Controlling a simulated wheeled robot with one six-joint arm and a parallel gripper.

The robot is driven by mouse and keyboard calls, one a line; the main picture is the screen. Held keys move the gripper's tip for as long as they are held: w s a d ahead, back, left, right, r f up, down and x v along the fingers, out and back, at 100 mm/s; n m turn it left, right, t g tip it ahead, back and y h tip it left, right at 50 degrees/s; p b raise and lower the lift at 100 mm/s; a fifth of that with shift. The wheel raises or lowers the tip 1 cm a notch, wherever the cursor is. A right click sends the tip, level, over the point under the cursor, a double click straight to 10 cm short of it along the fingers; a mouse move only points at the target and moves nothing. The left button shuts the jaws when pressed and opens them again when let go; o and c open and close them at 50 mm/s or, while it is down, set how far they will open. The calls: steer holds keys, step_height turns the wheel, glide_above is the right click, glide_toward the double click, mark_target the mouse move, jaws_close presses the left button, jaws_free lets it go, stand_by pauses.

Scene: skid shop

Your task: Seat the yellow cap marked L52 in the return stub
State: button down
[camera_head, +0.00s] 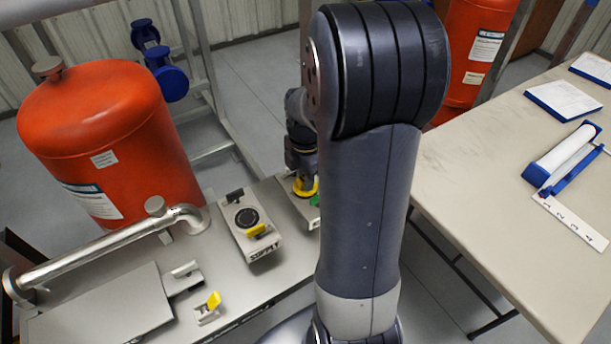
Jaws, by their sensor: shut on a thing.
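My gripper (303,171) is at the picture's middle, partly hidden behind my own upper arm. It points down and is shut on a yellow cap (304,188), of which only a small part shows. The mark on the cap cannot be read. The cap is over or at a grey block (290,205) with a green piece (315,200) at its right. My arm hides most of this block, so I see neither a return label nor a stub opening. I cannot tell whether the cap touches it. To its left stands a grey block marked SUPPLY (265,252), with a round black top.
A silver pipe (100,248) and an orange tank (105,130) stand at the left. A yellow-tipped bracket (209,308) sits on the grey skid deck (225,285). A table (480,180) at right holds a blue-and-white roller (565,153) and clipboards (563,100).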

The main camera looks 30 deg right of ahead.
steer(key=shift+f, duration=0.2)
steer(key=c, duration=1.3)
jaws_free()
steer(key=shift+c, duration=0.5)
steer(key=shift+r+p, duration=3.25)
steer(key=shift+r, duration=0.8)
steer(key=shift+f, duration=0.15)
